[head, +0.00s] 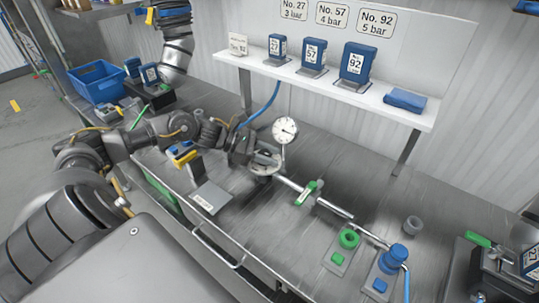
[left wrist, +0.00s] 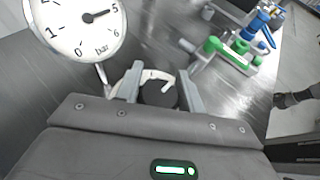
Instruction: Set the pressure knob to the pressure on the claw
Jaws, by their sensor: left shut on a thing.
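My left gripper (head: 262,164) reaches in from the left to the pipe line on the bench. In the head view the gripper mostly hides the knob. A round white pressure gauge (head: 285,130) stands just behind it. In the left wrist view the gauge (left wrist: 72,28) is cut off by the edge, and its needle points close to the 5.
A white shelf (head: 390,112) holds blue blocks numbered 27, 57 and 92, under signs for 3, 4 and 5 bar. A small card (head: 238,44) reads No. 92. A green-handled valve (head: 309,192), a green ring (head: 349,239) and a blue fitting (head: 393,257) are to the right.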

